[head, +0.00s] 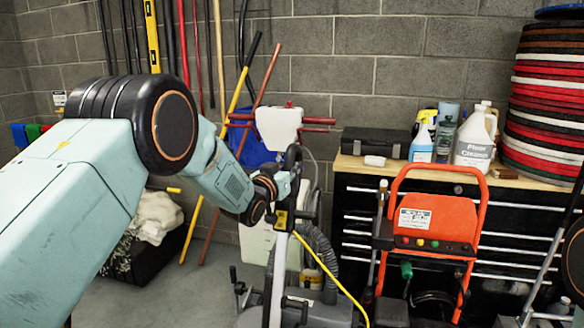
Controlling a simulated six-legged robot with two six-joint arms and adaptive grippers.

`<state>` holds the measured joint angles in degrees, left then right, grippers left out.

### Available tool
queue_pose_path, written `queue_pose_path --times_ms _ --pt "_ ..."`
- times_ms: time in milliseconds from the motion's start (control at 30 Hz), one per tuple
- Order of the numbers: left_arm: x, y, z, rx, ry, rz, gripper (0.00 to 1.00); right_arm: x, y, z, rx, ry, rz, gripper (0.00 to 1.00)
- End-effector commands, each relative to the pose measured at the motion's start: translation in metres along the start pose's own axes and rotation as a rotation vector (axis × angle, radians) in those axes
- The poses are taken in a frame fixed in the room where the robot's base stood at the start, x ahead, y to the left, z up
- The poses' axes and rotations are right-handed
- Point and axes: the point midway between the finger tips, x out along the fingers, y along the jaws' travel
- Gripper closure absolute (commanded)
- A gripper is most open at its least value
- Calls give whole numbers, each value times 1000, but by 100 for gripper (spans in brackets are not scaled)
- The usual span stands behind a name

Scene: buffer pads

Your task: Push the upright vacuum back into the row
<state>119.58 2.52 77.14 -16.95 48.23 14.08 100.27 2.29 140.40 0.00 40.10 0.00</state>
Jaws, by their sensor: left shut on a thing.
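The upright vacuum (278,270) stands at the lower middle of the head view. It has a pale upright shaft, a black handle top and a yellow cord. My left arm reaches in from the left, and my left gripper (290,192) is shut on the vacuum's handle. The wrist hides part of the grip. The vacuum's lower end runs out of the bottom of the view. My right gripper is not in view.
An orange-framed machine (435,218) stands to the right, before a black tool chest (350,207) with bottles on top. A white tank machine (262,245) is behind the vacuum. Stacked pads (545,90) rise at right. Grey floor (170,290) is clear at left.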

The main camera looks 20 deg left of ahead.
Motion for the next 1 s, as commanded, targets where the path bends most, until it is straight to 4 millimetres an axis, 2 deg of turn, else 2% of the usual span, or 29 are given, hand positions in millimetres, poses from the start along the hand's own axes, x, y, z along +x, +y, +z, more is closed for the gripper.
queue_pose_path --times_ms 533,567,600,900,1000 --pt "-2 -2 0 -4 -1 -7 100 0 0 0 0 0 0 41" --pt "-2 -3 1 -4 -1 -7 83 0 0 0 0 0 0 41" --pt "-2 -2 1 -4 -2 -6 80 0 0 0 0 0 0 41" --pt "0 -1 -1 -1 3 -2 54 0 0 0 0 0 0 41" --pt "1 -1 -2 -1 4 -2 53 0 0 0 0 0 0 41"
